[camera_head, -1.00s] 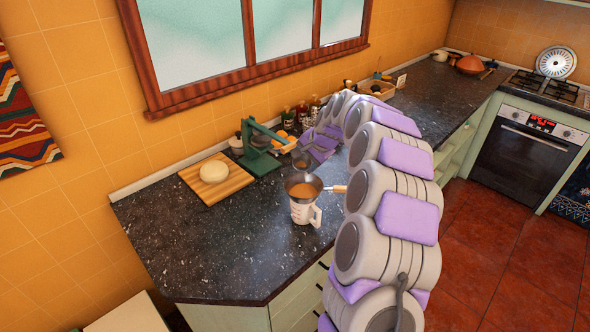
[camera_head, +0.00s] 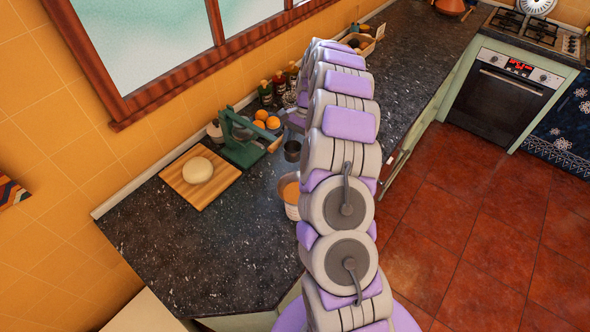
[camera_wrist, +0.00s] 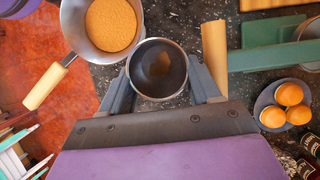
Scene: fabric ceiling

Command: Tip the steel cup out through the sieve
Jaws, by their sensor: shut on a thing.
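The steel cup (camera_wrist: 158,68) is held between the two fingers of my gripper (camera_wrist: 161,82). In the wrist view I look into its mouth; the inside is dark with a small brown patch. In the head view the cup (camera_head: 292,150) is beyond the sieve, apart from it. The sieve (camera_wrist: 72,24) holds a heap of orange-brown powder and has a pale wooden handle; it is left of the cup in the wrist view. In the head view the sieve (camera_head: 284,185) sits on a white jug (camera_head: 292,213), both partly hidden by my arm.
A green press (camera_head: 240,150) with a wooden handle stands close to the cup. Behind it are oranges (camera_head: 267,121) and dark bottles (camera_head: 279,87). A dough ball (camera_head: 198,170) lies on a wooden board (camera_head: 222,178). The front-left of the counter (camera_head: 190,245) is clear.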

